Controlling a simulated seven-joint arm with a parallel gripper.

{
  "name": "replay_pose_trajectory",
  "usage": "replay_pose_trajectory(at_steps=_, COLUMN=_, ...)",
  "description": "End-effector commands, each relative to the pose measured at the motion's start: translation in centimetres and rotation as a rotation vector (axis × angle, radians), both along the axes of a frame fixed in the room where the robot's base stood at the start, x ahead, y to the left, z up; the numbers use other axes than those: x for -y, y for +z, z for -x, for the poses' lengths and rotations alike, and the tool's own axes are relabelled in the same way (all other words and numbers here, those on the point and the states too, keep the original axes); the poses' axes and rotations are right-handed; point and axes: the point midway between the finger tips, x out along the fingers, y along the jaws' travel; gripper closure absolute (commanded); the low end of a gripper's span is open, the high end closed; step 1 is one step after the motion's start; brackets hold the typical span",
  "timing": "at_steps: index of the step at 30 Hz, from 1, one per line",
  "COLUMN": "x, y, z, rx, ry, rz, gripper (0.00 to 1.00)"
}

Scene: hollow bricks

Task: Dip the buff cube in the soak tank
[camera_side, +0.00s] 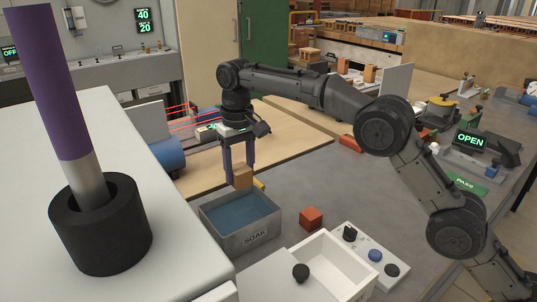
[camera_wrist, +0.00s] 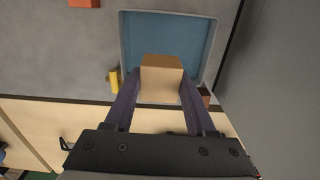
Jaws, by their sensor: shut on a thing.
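The buff cube (camera_side: 242,177) is held between the two fingers of my gripper (camera_side: 237,170), which is shut on it. In the side view the cube hangs just above the back edge of the soak tank, and its lower part overlaps the tank's rim in the picture. The soak tank (camera_side: 250,238) is a grey metal box marked SOAK with blue water in it. In the wrist view the buff cube (camera_wrist: 161,75) sits between the fingertips of my gripper (camera_wrist: 160,85), over the near part of the tank (camera_wrist: 128,40). I cannot see the cube touching the water.
A red-orange cube (camera_side: 311,218) stands right of the tank. A white drawer box (camera_side: 330,268) and a knob panel (camera_side: 372,258) are in front. A yellow piece (camera_wrist: 114,81) lies beside the tank. A white cabinet with a purple-and-grey rod (camera_side: 60,90) stands at left.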

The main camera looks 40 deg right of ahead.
Motion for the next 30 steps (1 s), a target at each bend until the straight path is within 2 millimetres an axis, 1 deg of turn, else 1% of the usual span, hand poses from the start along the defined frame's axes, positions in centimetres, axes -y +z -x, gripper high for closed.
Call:
replay_pose_trajectory(at_steps=1, x=-0.5, y=-0.4, z=0.1, rx=-0.005, ry=0.008, rz=0.002, gripper=1.00)
replay_pose_trajectory(at_steps=3, x=-0.9, y=-0.7, z=0.2, rx=-0.010, ry=0.015, rz=0.004, gripper=1.00)
replay_pose_trajectory(at_steps=6, x=-1.1, y=-1.1, z=0.3, rx=-0.011, ry=0.017, rz=0.004, gripper=1.00)
replay_pose_trajectory(at_steps=11, x=-1.0, y=-2.1, z=0.3, rx=-0.013, ry=0.016, rz=0.004, gripper=1.00)
replay_pose_trajectory(at_steps=30, x=-1.0, y=-7.9, z=0.3, rx=-0.012, ry=0.015, rz=0.004, gripper=1.00)
